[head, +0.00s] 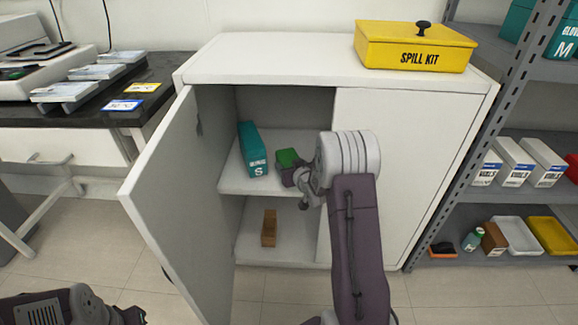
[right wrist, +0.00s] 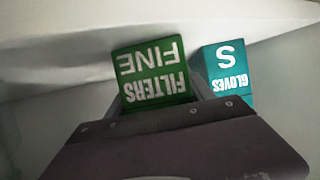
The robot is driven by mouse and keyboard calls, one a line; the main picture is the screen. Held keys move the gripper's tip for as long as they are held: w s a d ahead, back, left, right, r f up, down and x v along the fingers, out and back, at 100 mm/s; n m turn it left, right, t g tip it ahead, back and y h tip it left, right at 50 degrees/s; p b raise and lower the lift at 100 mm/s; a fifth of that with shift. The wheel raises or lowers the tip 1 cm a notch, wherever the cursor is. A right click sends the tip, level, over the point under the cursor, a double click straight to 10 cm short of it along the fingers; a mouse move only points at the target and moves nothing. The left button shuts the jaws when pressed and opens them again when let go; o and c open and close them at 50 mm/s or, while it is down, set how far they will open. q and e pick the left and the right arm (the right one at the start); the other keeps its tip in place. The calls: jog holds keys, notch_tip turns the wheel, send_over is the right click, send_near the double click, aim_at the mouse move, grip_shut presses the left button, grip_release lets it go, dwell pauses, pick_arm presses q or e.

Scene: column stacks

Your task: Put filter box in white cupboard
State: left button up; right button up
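The white cupboard (head: 430,150) stands ahead with its left door (head: 180,200) swung open and its right door shut. The green filter box (head: 287,158) is inside, at the upper shelf. My right gripper (head: 291,168) reaches in through the open left side and is shut on the box. In the right wrist view the filter box (right wrist: 152,75), marked FILTERS FINE, sits between the fingers. Whether its underside touches the shelf is hidden. Part of my left arm shows at the bottom left corner; its fingers cannot be made out.
A teal gloves box (head: 252,150) stands on the same shelf, left of the filter box; it also shows in the right wrist view (right wrist: 228,70). A small brown box (head: 269,228) is on the cupboard floor. A yellow spill kit (head: 414,47) sits on top. A grey rack (head: 500,205) stands right.

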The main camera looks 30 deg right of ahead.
jog(key=shift+r, duration=0.15)
jog(key=shift+s+r+p, duration=0.1)
jog(key=shift+r+p, duration=0.1)
jog(key=shift+p, duration=0.1)
jog(key=p+v, duration=0.2)
jog(key=v, duration=0.4)
jog(key=shift+s+r+p, duration=0.1)
jog(key=shift+r+p, duration=0.05)
jog(key=shift+p, duration=0.15)
jog(key=s+a+f+g, duration=0.2)
jog(key=s+a+g, duration=0.2)
jog(key=s, duration=0.4)
jog(key=s+a+f+n+g+y, duration=0.1)
jog(key=s+a+g, duration=0.3)
jog(key=s+a, duration=0.3)
jog(key=s+a+f+g+y, duration=0.1)
jog(key=s+a+g, duration=0.3)
jog(key=s, duration=0.5)
jog(key=shift+s+a+f+n+b, duration=0.15)
jog(key=shift+s+a+f+b, duration=0.05)
jog(key=shift+a+f, duration=0.25)
jog(key=shift+s+a+f+n+b, duration=0.2)
jog(key=shift+a+f, duration=0.15)
jog(key=shift+a, duration=0.15)
jog(key=shift+r, duration=0.15)
